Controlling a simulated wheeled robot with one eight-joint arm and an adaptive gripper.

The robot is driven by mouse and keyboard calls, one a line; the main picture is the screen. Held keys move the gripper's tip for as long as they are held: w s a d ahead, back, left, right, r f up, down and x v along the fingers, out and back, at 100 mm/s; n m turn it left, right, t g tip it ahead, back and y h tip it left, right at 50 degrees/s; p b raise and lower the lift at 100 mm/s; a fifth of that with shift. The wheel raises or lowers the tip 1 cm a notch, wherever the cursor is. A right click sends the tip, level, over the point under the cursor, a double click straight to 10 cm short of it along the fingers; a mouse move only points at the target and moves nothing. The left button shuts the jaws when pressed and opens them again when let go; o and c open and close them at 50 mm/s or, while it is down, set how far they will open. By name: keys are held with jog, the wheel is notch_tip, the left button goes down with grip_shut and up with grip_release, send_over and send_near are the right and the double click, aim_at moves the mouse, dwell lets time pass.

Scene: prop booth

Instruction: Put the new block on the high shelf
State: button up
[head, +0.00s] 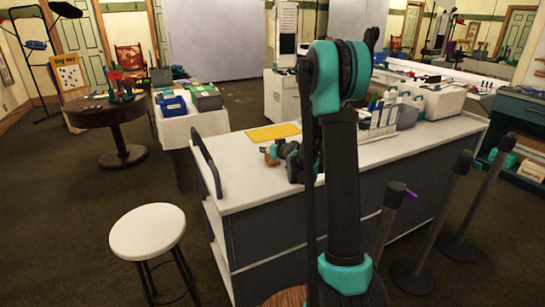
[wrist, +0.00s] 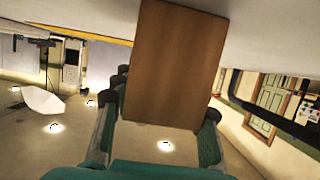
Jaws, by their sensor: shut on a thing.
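A plain brown wooden block (wrist: 176,65) fills the middle of the wrist view, between the two fingers of my gripper (wrist: 163,122). My gripper is shut on it. In the head view my gripper (head: 273,152) is low over the white counter top (head: 245,185), near a flat yellow mat (head: 272,132). The block (head: 270,158) shows there only as a small brown patch, partly hidden by the gripper. I cannot tell whether it touches the counter. I cannot tell which surface is the high shelf.
A grey box (head: 408,115) and a white bin (head: 440,101) stand on the counter at the right. A white stool (head: 147,229) stands at the front left. Dark posts (head: 440,225) stand right of my arm. A round table (head: 110,115) stands back left. The counter's left front is bare.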

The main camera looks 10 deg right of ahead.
jog(key=shift+c, duration=1.4)
jog(key=shift+r, duration=0.15)
